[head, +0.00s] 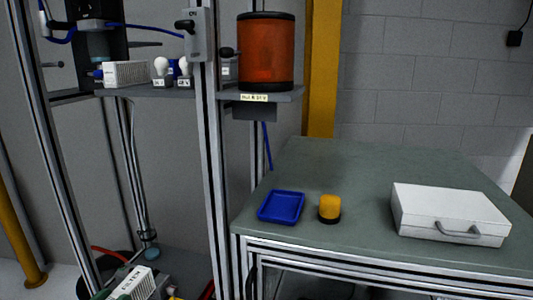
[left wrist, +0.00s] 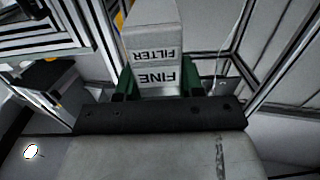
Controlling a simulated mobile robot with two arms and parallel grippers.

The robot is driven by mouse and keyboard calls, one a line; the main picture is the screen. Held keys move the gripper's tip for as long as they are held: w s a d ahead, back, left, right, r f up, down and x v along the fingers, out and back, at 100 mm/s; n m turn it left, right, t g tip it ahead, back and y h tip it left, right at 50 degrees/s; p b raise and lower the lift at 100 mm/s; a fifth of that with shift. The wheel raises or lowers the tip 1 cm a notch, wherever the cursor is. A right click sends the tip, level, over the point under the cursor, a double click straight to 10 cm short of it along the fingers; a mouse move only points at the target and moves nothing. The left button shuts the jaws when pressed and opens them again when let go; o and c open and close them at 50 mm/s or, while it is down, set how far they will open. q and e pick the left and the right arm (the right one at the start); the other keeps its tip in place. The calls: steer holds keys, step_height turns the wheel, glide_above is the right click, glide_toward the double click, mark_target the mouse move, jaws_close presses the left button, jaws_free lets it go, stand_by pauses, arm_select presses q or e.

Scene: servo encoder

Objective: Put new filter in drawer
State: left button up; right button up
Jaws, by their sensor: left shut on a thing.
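My left gripper (head: 133,284) is low at the bottom left of the head view, below the shelf and left of the table. In the left wrist view its green fingers (left wrist: 158,84) are shut on the sides of a white block, the filter (left wrist: 152,45), labelled "FINE FILTER". The filter also shows as a small white ribbed block (head: 143,290) in the head view. A closed white box with a grey handle, perhaps the drawer (head: 448,212), is on the table at the right. My right gripper is not in view.
The green-grey table (head: 350,165) carries a blue tray (head: 281,207) and a yellow-and-black piece (head: 329,208). A metal frame post (head: 212,170) stands left of it. An orange cylinder (head: 266,52) and another white ribbed block (head: 127,74) are on shelves above. The table's rear is clear.

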arm_select(q)
steer(key=s+d+f+n+y+b, duration=0.2)
steer(key=s+d+f+y+b, duration=0.2)
steer(key=s+d+f, duration=0.5)
step_height(320, 180, down, 3)
steer(key=shift+s+d+r+t, duration=0.1)
steer(key=shift+s+d+t, duration=0.3)
steer(key=shift+d, duration=0.5)
steer(key=shift+w+d, duration=0.1)
